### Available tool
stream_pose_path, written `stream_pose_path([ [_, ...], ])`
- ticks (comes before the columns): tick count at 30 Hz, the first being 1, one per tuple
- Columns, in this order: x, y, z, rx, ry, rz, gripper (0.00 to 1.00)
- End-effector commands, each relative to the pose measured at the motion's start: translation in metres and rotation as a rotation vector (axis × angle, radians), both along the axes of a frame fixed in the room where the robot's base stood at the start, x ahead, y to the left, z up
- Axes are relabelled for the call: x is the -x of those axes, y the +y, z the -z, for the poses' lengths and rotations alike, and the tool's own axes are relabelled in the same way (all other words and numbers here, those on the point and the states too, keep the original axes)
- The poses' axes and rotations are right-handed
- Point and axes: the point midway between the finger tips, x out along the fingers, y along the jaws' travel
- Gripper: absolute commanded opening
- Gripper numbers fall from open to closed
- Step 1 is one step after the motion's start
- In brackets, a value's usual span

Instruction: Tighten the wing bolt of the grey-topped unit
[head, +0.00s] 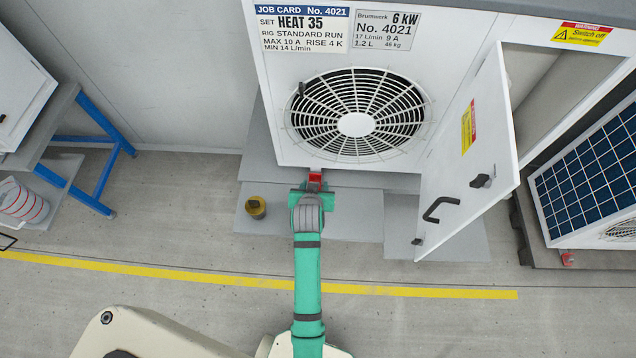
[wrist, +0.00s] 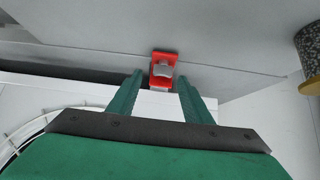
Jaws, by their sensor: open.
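A small grey piece, apparently the wing bolt (wrist: 162,69), sits at the bracket. My gripper (head: 313,192) is at the bracket, low in front of the unit. In the wrist view my gripper (wrist: 160,80) is open, with one green finger on each side of the grey piece. I cannot tell whether either finger touches it.
A white door (head: 465,160) with a black handle stands open to the right. A dark can with a yellow base or lid (head: 255,207) stands on the floor left of my gripper. A solar-panelled unit (head: 595,170) is far right, and a blue-legged bench (head: 88,195) is left.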

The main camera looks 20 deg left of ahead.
Motion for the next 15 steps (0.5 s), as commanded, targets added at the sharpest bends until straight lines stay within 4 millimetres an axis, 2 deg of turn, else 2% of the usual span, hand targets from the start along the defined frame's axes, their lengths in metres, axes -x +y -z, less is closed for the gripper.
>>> stream_pose_path([
  [3, 0.016, -0.004, -0.018, -0.001, -0.003, 0.0, 0.45],
  [9, 0.037, -0.013, -0.042, 0.0, -0.003, 0.004, 0.45],
  [15, 0.047, -0.018, -0.055, 0.001, -0.003, 0.007, 0.45],
])
